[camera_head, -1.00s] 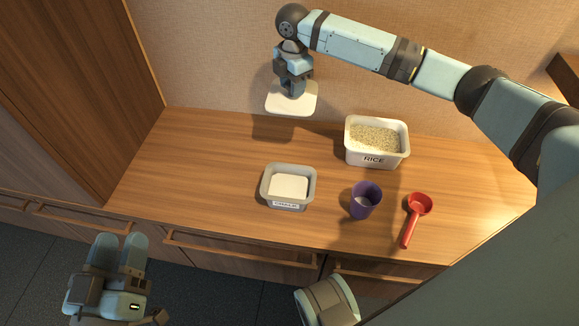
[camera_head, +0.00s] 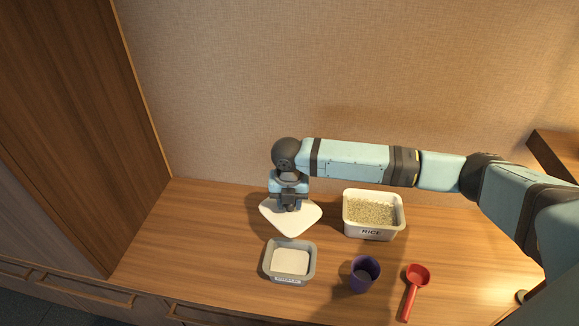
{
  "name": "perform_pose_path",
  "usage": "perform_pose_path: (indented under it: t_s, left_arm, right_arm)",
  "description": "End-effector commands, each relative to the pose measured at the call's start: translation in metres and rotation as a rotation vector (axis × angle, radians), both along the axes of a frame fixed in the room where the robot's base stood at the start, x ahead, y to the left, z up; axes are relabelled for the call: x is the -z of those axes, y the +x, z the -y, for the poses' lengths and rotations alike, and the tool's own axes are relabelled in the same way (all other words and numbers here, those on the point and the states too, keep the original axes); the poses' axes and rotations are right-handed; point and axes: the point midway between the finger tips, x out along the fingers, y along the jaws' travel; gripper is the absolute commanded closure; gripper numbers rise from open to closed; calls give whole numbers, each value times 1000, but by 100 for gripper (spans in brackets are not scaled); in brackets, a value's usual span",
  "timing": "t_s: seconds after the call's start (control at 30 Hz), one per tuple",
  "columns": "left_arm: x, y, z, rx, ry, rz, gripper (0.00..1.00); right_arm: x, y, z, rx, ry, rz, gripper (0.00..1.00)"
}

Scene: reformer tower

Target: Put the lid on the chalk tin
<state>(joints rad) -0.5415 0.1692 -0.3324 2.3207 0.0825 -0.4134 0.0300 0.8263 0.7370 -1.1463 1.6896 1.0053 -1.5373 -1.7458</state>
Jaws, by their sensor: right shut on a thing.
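The chalk tin (camera_head: 268,262) is a grey open tub with a white label and pale contents, near the middle of the counter. The lid (camera_head: 296,222) is a flat cream square with rounded corners. My right gripper (camera_head: 289,206) is shut on the lid and holds it just behind the tin in the picture, turned with one corner toward the tin. The lid appears to be above the counter; its exact height is hard to tell. The fingertips are partly hidden by the wrist. My left gripper is out of the picture.
A white tub of rice (camera_head: 371,233) stands right of the lid. A purple cup (camera_head: 363,275) and a red scoop (camera_head: 415,282) are right of the tin. A tall wooden cabinet (camera_head: 75,130) bounds the left side. The counter left of the tin is clear.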

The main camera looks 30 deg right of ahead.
Motion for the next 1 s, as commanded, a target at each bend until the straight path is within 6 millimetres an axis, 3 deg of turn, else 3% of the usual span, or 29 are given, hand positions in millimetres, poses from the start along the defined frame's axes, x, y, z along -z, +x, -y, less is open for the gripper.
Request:
perform_pose_path:
  t_s: [0.03, 0.2, 0.4, 0.77, 1.0]
  left_arm:
    - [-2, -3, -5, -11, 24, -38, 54]
    - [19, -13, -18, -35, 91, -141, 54]
    - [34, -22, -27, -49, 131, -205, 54]
    - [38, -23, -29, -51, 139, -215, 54]
    - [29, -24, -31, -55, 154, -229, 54]
  right_arm:
    - [-4, -15, -6, -109, 2, -8, 87]
    - [6, -55, -23, -438, 13, -16, 87]
    - [12, -80, -34, -645, 26, -18, 87]
    - [15, -85, -36, -687, 28, -18, 87]
    - [9, -85, -36, -685, 27, -21, 87]
